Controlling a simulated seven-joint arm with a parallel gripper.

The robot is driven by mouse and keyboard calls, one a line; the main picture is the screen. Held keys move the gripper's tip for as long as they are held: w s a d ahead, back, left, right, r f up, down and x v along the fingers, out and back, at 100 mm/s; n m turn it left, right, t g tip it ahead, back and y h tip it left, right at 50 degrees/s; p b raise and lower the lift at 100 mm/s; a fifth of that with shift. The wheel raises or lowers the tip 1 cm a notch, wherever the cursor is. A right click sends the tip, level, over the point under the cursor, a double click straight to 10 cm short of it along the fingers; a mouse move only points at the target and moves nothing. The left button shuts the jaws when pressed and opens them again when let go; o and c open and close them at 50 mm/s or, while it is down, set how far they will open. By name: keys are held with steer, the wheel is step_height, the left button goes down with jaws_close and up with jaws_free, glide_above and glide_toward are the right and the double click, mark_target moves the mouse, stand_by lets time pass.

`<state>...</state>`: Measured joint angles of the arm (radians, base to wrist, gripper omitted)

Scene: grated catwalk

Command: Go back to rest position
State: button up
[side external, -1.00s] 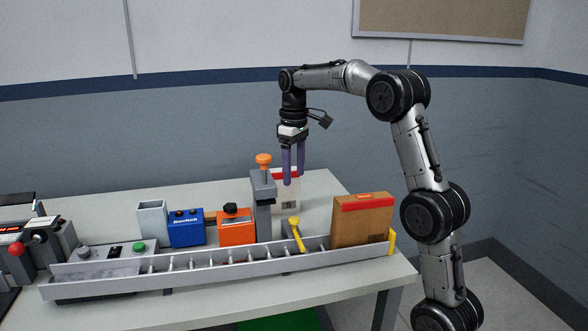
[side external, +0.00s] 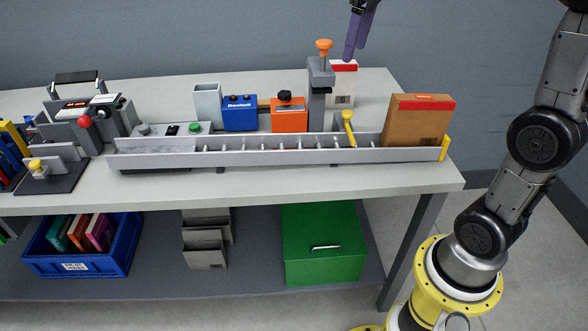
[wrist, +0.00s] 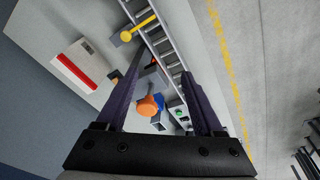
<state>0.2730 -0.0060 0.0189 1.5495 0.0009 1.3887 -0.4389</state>
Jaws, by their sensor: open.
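The fingers appear to touch nothing.
The bench (side external: 80,200) holds the conveyor (side external: 270,158) with a brown box (side external: 415,122) at its right end. A yellow lever (side external: 348,125), grey post (side external: 320,90), orange unit (side external: 288,115), blue unit (side external: 240,115) and white red-topped box (side external: 343,85) stand behind. Below are a green box (side external: 322,240) and blue bin (side external: 85,255).

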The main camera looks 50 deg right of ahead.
steer(key=s+a+t, duration=0.1)
steer(key=s+a, duration=0.4)
steer(key=s, duration=0.1)
steer(key=s+a+f+m+t, duration=0.1)
steer(key=s+a+f, duration=0.3)
steer(key=s+f, duration=0.7)
steer(key=shift+s+a+m+t+y, duration=0.3)
steer(key=shift+s+a+m+t, duration=0.1)
steer(key=shift+s+t, duration=0.35)
steer(key=shift+f, duration=0.1)
